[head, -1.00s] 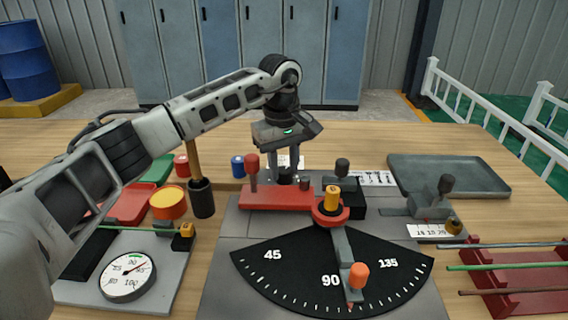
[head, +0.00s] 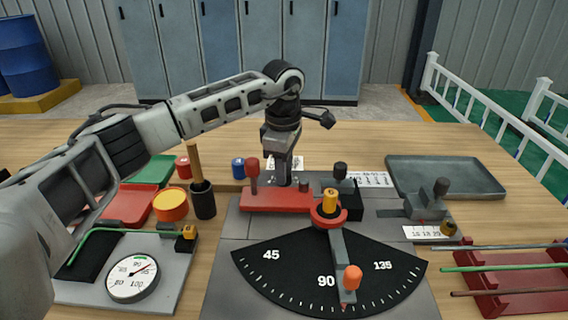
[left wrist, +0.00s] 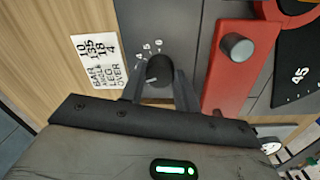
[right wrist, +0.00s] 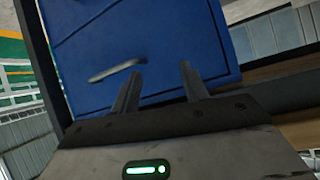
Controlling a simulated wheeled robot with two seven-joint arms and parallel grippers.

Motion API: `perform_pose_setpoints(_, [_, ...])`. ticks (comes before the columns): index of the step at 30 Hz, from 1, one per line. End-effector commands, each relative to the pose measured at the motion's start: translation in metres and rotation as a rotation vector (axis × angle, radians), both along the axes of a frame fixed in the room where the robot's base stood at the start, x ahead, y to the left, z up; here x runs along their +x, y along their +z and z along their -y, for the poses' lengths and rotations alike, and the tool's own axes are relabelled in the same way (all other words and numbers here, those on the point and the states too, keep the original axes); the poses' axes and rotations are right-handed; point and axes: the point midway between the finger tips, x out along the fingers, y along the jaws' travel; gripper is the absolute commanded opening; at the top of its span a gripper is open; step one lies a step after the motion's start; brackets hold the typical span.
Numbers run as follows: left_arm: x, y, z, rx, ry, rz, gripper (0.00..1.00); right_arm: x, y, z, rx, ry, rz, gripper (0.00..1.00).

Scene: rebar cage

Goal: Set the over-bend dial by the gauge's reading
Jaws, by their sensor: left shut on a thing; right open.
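The over-bend dial (left wrist: 158,68) is a dark round knob with white numerals around it, in the left wrist view. My left gripper (left wrist: 157,80) is shut on it, one finger on each side; in the head view this gripper (head: 284,180) points down behind the red block. The gauge (head: 133,277) is a round white dial at the front left in the head view. Its needle points to the upper right; the exact reading is too small to tell. A bent green bar (head: 130,230) lies by it. My right gripper (right wrist: 160,75) is open and empty, seen only in its wrist view.
A white card (left wrist: 95,60) with BAR, ANGLE, LEG and OVER lines lies beside the dial. The black angle fan (head: 290,265), with an orange-knobbed arm, is in front. A red rack (head: 500,285) with bars is at right, a grey tray (head: 445,176) behind.

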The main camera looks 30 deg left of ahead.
Motion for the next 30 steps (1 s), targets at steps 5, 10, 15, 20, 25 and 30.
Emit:
perform_pose_setpoints(5, [0.0006, 0.0015, -0.0001, 0.0, 0.106, 0.002, 0.08, -0.0002, -0.0006, 0.0005, -0.008, 0.002, -0.005, 0.45])
perform_pose_setpoints(10, [0.0008, 0.0014, 0.0, 0.0, 0.172, 0.003, 0.08, -0.0006, -0.0004, 0.0008, -0.011, 0.003, -0.006, 0.45])
perform_pose_setpoints(15, [0.001, 0.0012, -0.0001, 0.0, 0.206, 0.003, 0.08, -0.0007, 0.0002, 0.0008, -0.012, 0.004, -0.006, 0.45])
perform_pose_setpoints(20, [0.0011, 0.0011, -0.0001, 0.001, 0.215, 0.004, 0.08, -0.0008, 0.0002, 0.0008, -0.013, 0.005, -0.006, 0.45])
perform_pose_setpoints(25, [0.0011, 0.0011, -0.0001, 0.001, 0.215, 0.004, 0.08, -0.0011, 0.0002, 0.0007, -0.013, 0.005, -0.007, 0.45])
perform_pose_setpoints(30, [0.0011, 0.0012, -0.0002, 0.001, 0.214, 0.004, 0.42, -0.0015, 0.0002, 0.0007, -0.011, 0.005, -0.007, 0.45])
